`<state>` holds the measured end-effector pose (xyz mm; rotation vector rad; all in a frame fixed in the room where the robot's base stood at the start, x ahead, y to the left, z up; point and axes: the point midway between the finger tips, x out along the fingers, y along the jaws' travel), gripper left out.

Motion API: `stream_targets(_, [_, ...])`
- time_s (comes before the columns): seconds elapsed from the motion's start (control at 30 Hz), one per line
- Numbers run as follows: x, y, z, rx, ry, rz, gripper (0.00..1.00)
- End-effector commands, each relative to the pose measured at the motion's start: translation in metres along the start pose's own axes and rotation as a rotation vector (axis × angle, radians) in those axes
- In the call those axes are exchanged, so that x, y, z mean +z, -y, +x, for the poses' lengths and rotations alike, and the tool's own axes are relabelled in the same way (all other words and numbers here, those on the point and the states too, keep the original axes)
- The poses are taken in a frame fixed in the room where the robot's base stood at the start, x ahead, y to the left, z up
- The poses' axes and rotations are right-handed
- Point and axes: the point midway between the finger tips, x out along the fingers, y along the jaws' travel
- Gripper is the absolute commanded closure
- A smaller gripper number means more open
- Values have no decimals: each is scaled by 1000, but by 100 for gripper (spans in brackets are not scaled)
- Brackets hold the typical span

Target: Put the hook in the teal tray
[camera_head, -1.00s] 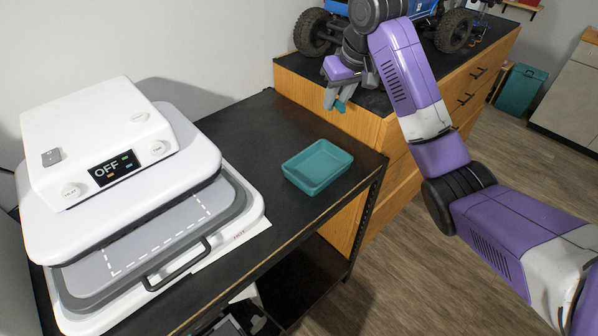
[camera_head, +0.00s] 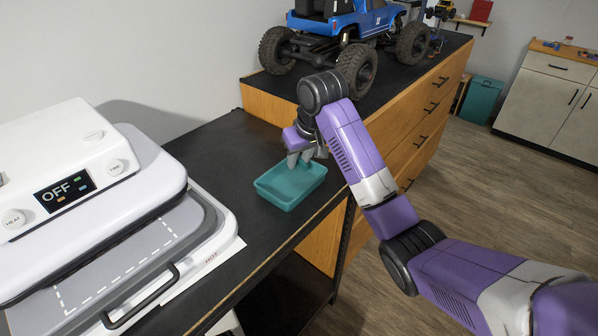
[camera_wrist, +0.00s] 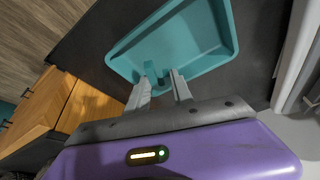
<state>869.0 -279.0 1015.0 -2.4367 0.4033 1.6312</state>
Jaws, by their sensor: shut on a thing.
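The teal tray (camera_head: 275,195) lies on the black tabletop, and it fills the upper middle of the wrist view (camera_wrist: 195,38). My gripper (camera_head: 299,160) points down over the tray's far side. In the wrist view its two fingers (camera_wrist: 164,84) reach over the near part of the tray. It is shut on a small teal hook (camera_wrist: 152,72), which shows between and just past the fingertips. The hook has nearly the tray's colour, so I cannot tell whether it touches the tray floor. In the head view the fingers mostly hide it.
A white heat press (camera_head: 90,190) reading OFF stands left of the tray. A blue RC crawler (camera_head: 345,25) stands on the wooden drawer cabinet (camera_head: 400,130) behind. Bare black tabletop (camera_head: 215,150) lies between press and tray.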

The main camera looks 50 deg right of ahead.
Motion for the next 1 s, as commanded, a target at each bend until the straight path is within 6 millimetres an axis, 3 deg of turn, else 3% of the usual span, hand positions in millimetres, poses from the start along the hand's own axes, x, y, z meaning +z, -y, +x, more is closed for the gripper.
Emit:
stream_targets(0.33, [16,0,38,-1,1,1,100])
stream_targets(0.77, [18,0,44,-1,-1,0,100])
stream_targets(0.8, [18,0,44,-1,-2,-1,68])
stream_targets(0.9, [18,0,44,-1,-2,-1,50])
stream_targets(1.0, [18,0,43,-1,-1,-1,50])
